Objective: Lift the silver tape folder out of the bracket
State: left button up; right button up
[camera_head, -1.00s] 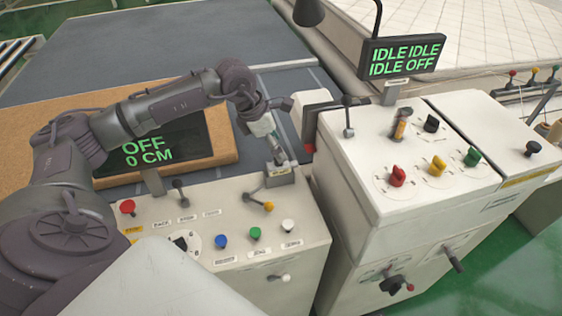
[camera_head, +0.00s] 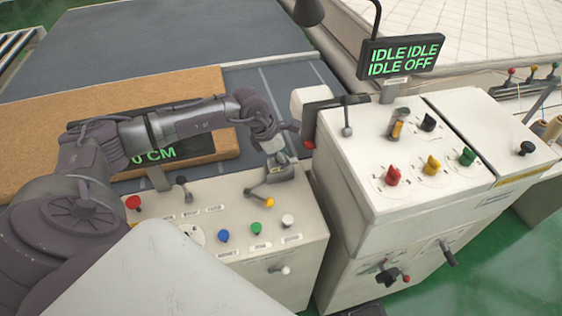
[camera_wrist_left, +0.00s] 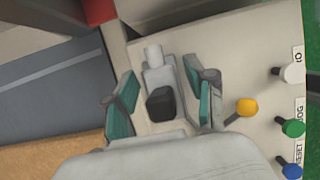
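The silver tape folder (camera_wrist_left: 157,72) shows in the left wrist view as a grey metal piece with a black block (camera_wrist_left: 161,104) at its near end. It sits upright at the back corner of the low control box. The bracket (camera_head: 283,174) shows in the head view as a small grey holder, partly covered by my gripper. My left gripper (camera_head: 279,160) is right above it. In the left wrist view its teal-padded fingers (camera_wrist_left: 160,98) are open, one on each side of the folder, with gaps visible. My right gripper is in neither view.
The low control box (camera_head: 275,240) carries coloured buttons and a yellow-knobbed lever (camera_head: 262,198) near the gripper. A taller white cabinet (camera_head: 370,220) stands close on the right. A brown board (camera_head: 40,150) lies behind my left arm.

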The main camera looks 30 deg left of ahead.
pick_arm(q)
jog(key=c, duration=0.8)
grip_shut()
jog(key=shift+w+r, duration=0.1)
jog(key=shift+r, duration=0.3)
notch_tip(320, 180, up, 9)
jog(key=b, duration=0.3)
jog(key=shift+r, duration=0.2)
